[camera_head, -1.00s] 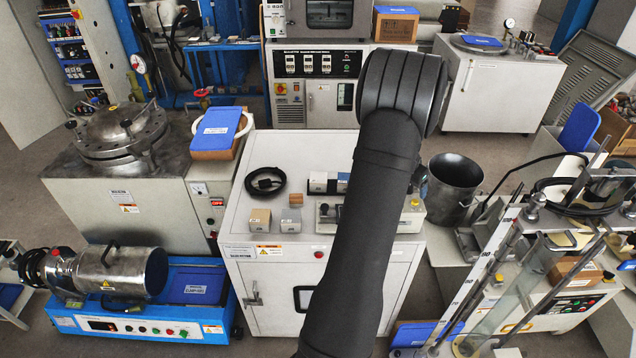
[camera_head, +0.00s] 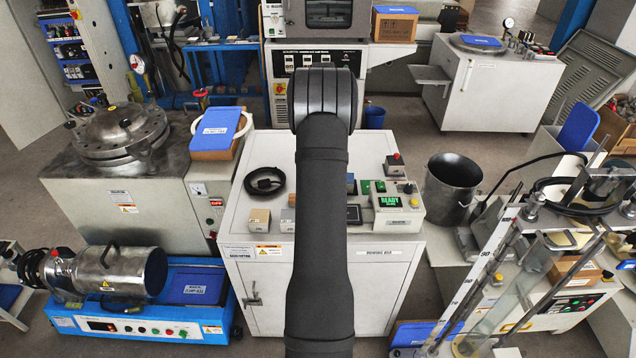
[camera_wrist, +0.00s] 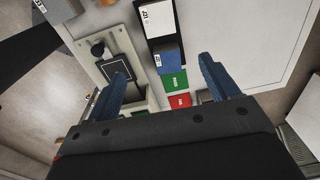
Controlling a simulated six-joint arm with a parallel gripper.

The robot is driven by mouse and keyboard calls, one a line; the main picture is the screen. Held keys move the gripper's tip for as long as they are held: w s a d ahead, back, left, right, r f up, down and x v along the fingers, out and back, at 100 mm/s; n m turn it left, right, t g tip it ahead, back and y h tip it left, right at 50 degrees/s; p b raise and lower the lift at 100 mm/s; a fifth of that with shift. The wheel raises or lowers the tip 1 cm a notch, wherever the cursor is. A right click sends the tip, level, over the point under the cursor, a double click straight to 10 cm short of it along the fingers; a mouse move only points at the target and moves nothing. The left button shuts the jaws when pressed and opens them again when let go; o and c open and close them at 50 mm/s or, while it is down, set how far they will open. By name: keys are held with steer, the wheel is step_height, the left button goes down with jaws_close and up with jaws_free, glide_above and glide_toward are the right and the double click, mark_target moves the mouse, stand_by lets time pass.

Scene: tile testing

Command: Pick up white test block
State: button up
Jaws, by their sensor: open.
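In the wrist view, a white block (camera_wrist: 158,18) with a dark printed label lies near the top edge, in line with a blue block (camera_wrist: 168,60), a green patch (camera_wrist: 175,82) and a red patch (camera_wrist: 180,100). My gripper (camera_wrist: 163,69) has its two blue fingers spread wide with nothing between them in contact. The white block is beyond the fingertips, apart from them. In the head view my dark arm hides the gripper and the white block.
A white cabinet top (camera_head: 235,228) holds a black cable coil (camera_head: 264,181), a beige block (camera_head: 260,219) and a control box (camera_head: 398,207) marked READY. A steel bucket (camera_head: 452,185) stands to the right. In the wrist view, a device with a black knob (camera_wrist: 98,50) is beside the left finger.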

steer(key=shift+m, duration=0.3)
steer(key=f, duration=0.3)
steer(key=a+f, duration=0.1)
steer(key=f, duration=0.3)
steer(key=a+f, duration=0.1)
steer(key=f, duration=0.3)
steer(key=shift+w, duration=0.1)
steer(key=shift+w+f, duration=0.15)
steer(key=shift+f, duration=1.35)
steer(key=shift+w+f, duration=0.1)
steer(key=shift+f, duration=1.4)
steer(key=shift+c, duration=0.4)
steer(key=c, duration=1.2)
steer(key=shift+r, duration=0.1)
steer(key=shift+c, duration=0.2)
steer(key=shift+r, duration=0.1)
